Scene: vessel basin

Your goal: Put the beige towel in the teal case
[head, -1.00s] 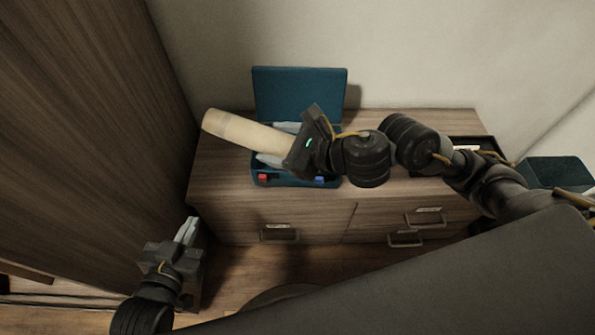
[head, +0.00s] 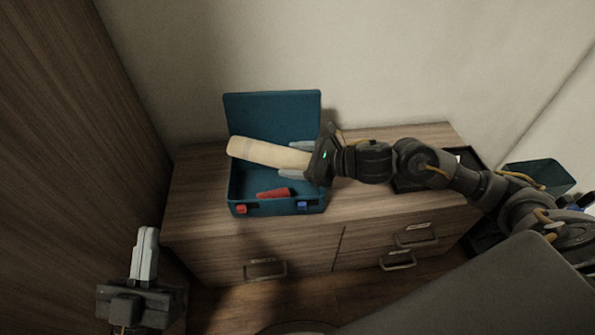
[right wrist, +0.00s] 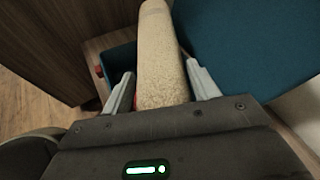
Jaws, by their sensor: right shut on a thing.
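The beige towel (head: 268,153) is a rolled cylinder, held level above the open teal case (head: 238,190). My right gripper (head: 300,161) is shut on the towel near its right end. In the right wrist view the towel (right wrist: 160,55) runs between the two fingers of the right gripper (right wrist: 163,88) and points away. The case stands on the dresser with its lid (head: 273,117) up at the back; the lid also shows in the right wrist view (right wrist: 250,40). My left gripper (head: 146,255) is low at the left, away from the case; its finger opening is unclear.
A red item (head: 273,193) lies inside the case near its front. The wooden dresser (head: 195,215) has bare top at the left of the case. A dark tray (head: 410,183) sits at the right, with a dark teal bin (head: 540,176) beyond. A wooden panel rises at the left.

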